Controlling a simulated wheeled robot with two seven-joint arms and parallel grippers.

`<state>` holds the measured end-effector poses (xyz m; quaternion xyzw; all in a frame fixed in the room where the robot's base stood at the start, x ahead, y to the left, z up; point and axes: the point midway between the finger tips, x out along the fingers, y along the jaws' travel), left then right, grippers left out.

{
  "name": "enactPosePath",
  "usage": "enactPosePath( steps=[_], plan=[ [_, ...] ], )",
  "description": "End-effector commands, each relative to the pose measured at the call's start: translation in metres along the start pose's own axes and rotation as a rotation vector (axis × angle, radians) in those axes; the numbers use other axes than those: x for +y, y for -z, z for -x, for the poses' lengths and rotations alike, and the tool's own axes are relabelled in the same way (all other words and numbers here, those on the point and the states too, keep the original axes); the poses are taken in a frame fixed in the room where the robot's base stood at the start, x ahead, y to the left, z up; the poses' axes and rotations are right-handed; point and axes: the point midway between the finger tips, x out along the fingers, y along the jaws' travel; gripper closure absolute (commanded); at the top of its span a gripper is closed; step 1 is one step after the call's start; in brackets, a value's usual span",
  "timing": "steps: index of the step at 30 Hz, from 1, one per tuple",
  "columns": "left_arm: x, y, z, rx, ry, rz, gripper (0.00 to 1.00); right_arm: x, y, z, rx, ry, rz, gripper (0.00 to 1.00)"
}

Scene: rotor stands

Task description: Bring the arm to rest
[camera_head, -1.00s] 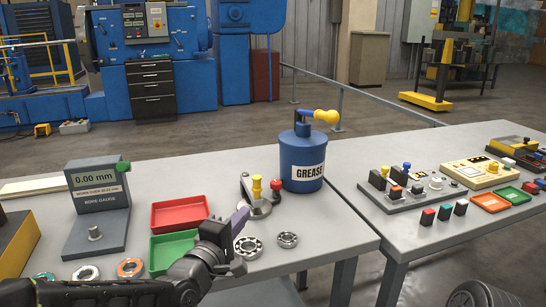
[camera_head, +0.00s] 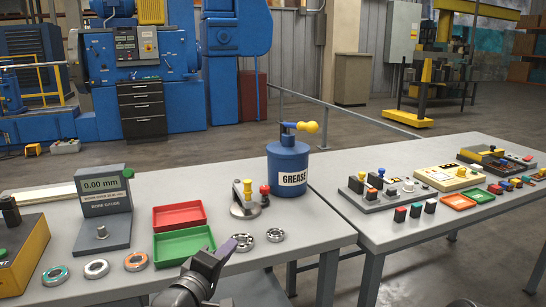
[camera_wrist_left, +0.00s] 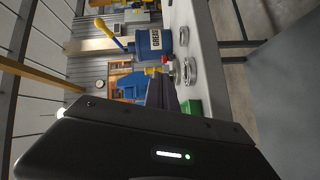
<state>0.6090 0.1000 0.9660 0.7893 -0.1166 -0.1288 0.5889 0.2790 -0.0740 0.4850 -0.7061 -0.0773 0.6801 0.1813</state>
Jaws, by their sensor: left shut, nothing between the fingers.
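My left gripper (camera_head: 226,252) is low in the head view, at the front edge of the left table (camera_head: 330,235). Its fingers are shut with nothing between them. It is close to two bearing rings, one beside its tip (camera_head: 244,242) and one to the right (camera_head: 275,235). It looks apart from them. My right gripper is not in view.
A green tray (camera_head: 184,244) and red tray (camera_head: 180,216) stand left of the gripper. Several rings (camera_head: 96,269) lie by the bore gauge (camera_head: 105,215). A small press (camera_head: 244,205) and the grease can (camera_head: 288,168) stand behind. A second table (camera_head: 400,225) holds button panels.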

Motion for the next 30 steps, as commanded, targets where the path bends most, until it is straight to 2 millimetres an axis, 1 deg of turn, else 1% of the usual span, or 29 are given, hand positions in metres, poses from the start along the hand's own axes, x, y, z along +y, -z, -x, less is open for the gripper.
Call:
enactPosePath(
  steps=[1, 4, 5, 8, 11, 12, 13, 14, 15, 17, 18, 20, 21, 23, 24, 27, 30],
  plan=[
    [-0.014, 0.001, 0.001, -0.002, 0.032, -0.041, 1.00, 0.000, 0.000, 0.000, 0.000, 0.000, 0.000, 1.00],
    [-0.048, -0.001, 0.004, -0.021, 0.110, -0.128, 1.00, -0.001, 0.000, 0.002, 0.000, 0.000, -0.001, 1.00],
    [-0.059, -0.003, 0.005, -0.032, 0.136, -0.154, 1.00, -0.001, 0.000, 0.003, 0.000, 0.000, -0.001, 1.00],
    [-0.102, -0.014, 0.012, -0.087, 0.230, -0.232, 1.00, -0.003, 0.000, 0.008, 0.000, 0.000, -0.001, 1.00],
    [-0.153, -0.035, 0.026, -0.179, 0.339, -0.307, 1.00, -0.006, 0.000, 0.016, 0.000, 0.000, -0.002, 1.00],
    [-0.176, -0.047, 0.035, -0.229, 0.388, -0.337, 1.00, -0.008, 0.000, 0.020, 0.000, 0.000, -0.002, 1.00],
    [-0.195, -0.059, 0.044, -0.277, 0.427, -0.359, 1.00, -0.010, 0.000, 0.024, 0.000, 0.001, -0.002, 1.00],
    [-0.213, -0.072, 0.054, -0.327, 0.465, -0.380, 1.00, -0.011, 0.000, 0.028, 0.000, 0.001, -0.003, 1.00],
    [-0.236, -0.090, 0.069, -0.398, 0.513, -0.404, 1.00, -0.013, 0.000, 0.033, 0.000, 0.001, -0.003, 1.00],
    [-0.268, -0.118, 0.097, -0.510, 0.580, -0.435, 1.00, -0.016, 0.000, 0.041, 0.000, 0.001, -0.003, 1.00],
    [-0.287, -0.137, 0.117, -0.583, 0.622, -0.447, 1.00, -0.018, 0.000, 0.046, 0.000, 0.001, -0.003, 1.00],
    [-0.311, -0.163, 0.150, -0.692, 0.679, -0.461, 1.00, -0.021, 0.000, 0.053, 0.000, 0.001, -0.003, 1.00],
    [-0.324, -0.178, 0.172, -0.756, 0.715, -0.462, 1.00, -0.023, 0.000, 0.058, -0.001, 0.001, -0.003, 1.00],
    [-0.339, -0.198, 0.204, -0.840, 0.768, -0.451, 1.00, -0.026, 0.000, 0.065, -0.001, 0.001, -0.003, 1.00],
    [-0.346, -0.208, 0.223, -0.884, 0.800, -0.441, 1.00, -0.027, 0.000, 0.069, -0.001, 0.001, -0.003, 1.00],
    [-0.357, -0.228, 0.259, -0.965, 0.858, -0.428, 1.00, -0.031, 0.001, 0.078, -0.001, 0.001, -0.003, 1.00],
    [-0.359, -0.240, 0.277, -1.016, 0.877, -0.432, 1.00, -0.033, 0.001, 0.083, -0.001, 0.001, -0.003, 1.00]
  ],
)
